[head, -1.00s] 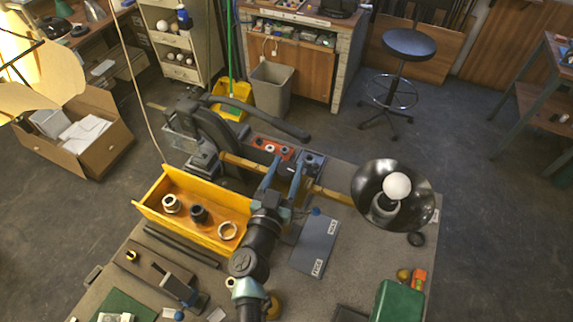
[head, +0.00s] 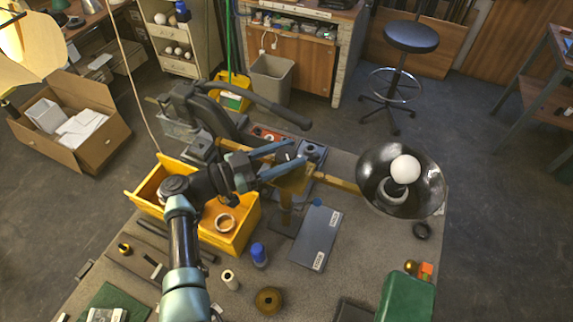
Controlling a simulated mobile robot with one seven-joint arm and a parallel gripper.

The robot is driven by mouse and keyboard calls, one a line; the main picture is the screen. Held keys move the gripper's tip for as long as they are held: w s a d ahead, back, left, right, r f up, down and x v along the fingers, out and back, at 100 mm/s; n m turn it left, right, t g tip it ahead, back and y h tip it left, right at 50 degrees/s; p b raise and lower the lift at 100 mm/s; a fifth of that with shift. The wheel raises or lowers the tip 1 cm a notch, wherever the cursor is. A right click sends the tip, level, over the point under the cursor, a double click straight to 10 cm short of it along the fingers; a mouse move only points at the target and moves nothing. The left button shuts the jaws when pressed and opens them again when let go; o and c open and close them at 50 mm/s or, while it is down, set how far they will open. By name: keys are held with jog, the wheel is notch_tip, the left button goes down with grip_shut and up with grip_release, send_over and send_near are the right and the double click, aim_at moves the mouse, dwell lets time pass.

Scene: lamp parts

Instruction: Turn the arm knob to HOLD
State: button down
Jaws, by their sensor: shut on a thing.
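The lamp arm is a yellow-brown bar (head: 342,184) running to a dark bowl shade (head: 431,183) with a white bulb (head: 405,168). My gripper (head: 296,157) reaches in from the left, its two blue fingers closed around a dark part at the bar's middle. That part looks like the arm knob (head: 285,158), mostly hidden by the fingers. A grey plate (head: 313,238) below right carries a white label at each end; the lettering is too small to read surely.
A yellow bin (head: 235,238) holding rings stands under my arm. A blue-capped bottle (head: 259,255), a brass round piece (head: 268,300) and a green box (head: 405,298) stand on the grey bench.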

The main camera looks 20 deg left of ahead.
jog(key=shift+f+m+g+h+b, duration=0.25)
jog(key=shift+m+g+h+b, duration=0.5)
jog(key=shift+b, duration=0.9)
jog(key=shift+f+m+g+h+b, duration=0.2)
jog(key=shift+m+g+h+b, duration=0.55)
jog(key=shift+b, duration=0.9)
jog(key=m+g+h+b, duration=0.1)
jog(key=g+b, duration=0.2)
jog(key=b, duration=0.6)
jog(key=shift+m, duration=0.4)
jog(key=m+g+h+b, duration=0.1)
jog(key=g+b, duration=0.1)
jog(key=b, duration=0.4)
jog(key=shift+r, duration=0.1)
jog(key=shift+r+m+g+b, duration=0.35)
jog(key=shift+m+g+b, duration=0.05)
jog(key=shift+b, duration=1)
jog(key=shift+c, duration=1.3)
grip_release()
jog(key=shift+d, duration=0.1)
